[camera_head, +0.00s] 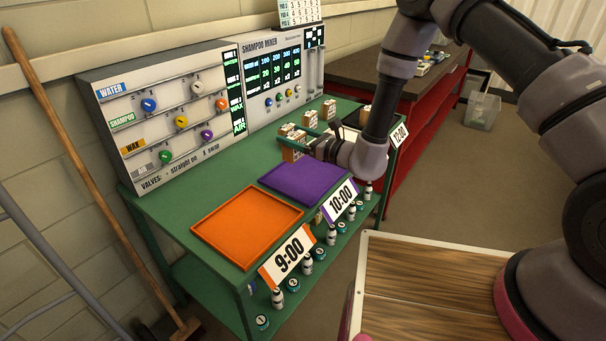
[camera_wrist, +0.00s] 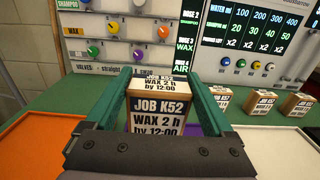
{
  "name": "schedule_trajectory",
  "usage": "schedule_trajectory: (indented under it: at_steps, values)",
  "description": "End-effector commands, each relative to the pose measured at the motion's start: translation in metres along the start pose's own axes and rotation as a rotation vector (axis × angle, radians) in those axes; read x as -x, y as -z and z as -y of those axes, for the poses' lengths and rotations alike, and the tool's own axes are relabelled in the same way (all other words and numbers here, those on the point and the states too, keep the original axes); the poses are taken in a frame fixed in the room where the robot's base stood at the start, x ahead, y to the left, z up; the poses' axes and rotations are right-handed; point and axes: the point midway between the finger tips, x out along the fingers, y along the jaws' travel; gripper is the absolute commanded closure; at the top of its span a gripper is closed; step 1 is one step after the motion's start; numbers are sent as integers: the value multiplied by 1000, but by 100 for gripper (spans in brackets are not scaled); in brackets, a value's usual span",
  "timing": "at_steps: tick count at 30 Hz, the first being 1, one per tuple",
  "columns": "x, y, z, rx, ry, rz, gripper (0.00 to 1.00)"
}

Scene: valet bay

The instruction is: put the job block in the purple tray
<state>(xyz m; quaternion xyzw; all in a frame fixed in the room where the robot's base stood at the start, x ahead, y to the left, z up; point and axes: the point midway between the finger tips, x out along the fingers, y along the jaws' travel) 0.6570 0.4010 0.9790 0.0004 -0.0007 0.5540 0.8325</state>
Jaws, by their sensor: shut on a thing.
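The job block (camera_wrist: 158,112), marked "JOB K52, WAX 2 h, by 12:00", is wood with white labels. It stands upright between the green fingers of my gripper (camera_wrist: 165,100), which is shut on it. In the head view the block (camera_head: 292,152) is partly covered by my gripper (camera_head: 300,143), at the back of the green bench beyond the trays. Whether it touches the bench top I cannot tell. The purple tray (camera_head: 304,184), with a 10:00 sign, lies nearer and looks empty. A strip of purple tray (camera_wrist: 196,146) shows behind my gripper in the wrist view.
The orange tray (camera_head: 247,226), signed 9:00, lies left of the purple one. A white tray (camera_wrist: 275,139) lies to the right, by the 12:00 sign (camera_head: 400,134). Other job blocks (camera_wrist: 260,104) stand right of my gripper. The valve panel (camera_head: 165,118) rises behind.

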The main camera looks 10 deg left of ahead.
Motion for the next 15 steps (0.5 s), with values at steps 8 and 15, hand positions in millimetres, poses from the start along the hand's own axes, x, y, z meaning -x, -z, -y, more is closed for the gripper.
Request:
schedule_trajectory:
  at_steps: [8,15]
  values:
    - [-1,48,-3,-1,-5,-2,74]
    - [0,69,-3,-1,-5,-3,74]
